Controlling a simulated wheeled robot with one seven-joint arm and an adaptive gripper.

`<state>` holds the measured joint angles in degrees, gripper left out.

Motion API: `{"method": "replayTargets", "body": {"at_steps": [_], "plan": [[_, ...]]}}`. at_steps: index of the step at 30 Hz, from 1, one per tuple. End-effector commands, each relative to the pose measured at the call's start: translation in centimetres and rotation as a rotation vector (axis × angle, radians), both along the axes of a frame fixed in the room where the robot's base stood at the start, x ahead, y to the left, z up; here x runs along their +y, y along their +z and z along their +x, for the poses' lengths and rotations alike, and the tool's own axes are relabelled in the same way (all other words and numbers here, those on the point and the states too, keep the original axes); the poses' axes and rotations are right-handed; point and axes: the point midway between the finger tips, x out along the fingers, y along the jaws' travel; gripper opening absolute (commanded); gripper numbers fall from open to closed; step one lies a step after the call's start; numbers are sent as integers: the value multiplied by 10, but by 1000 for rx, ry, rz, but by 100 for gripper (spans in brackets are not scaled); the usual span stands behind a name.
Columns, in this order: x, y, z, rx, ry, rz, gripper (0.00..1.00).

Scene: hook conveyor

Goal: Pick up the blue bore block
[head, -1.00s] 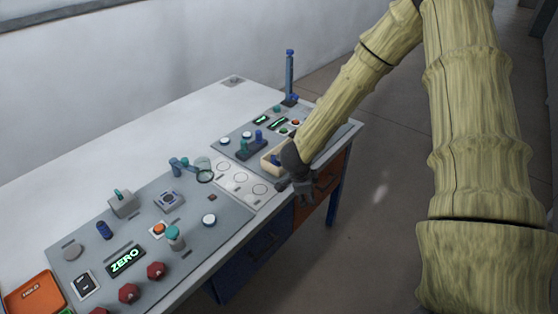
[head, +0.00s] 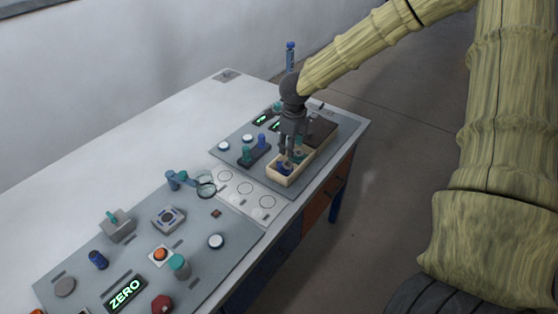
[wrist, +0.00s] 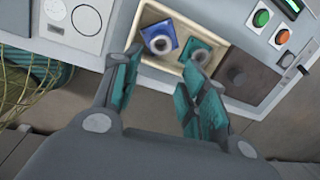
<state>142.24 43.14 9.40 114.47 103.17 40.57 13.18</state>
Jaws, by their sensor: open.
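In the head view my gripper (head: 291,152) is over the tray, close to the blocks. I cannot tell whether a finger touches anything.
A dark brown square (wrist: 247,70) adjoins the tray's open side. Green and orange buttons (wrist: 262,18) are near it. A rack with blue and teal pegs (head: 254,150) stands left of the tray, and a blue post (head: 290,58) stands behind.

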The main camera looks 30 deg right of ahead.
Motion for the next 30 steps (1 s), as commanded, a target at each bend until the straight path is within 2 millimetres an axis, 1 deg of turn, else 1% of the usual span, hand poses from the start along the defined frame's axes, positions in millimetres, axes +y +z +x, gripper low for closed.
{"method": "replayTargets", "body": {"at_steps": [5, 12, 16, 26, 30], "plan": [[-1, -9, 1, 2, -2, 0, 43], [-3, -35, 5, 3, -2, 0, 43], [-4, -47, 7, 2, -3, 0, 43], [-3, -59, 10, 1, 0, 0, 43], [-2, -69, 12, 2, 1, 0, 43]]}}
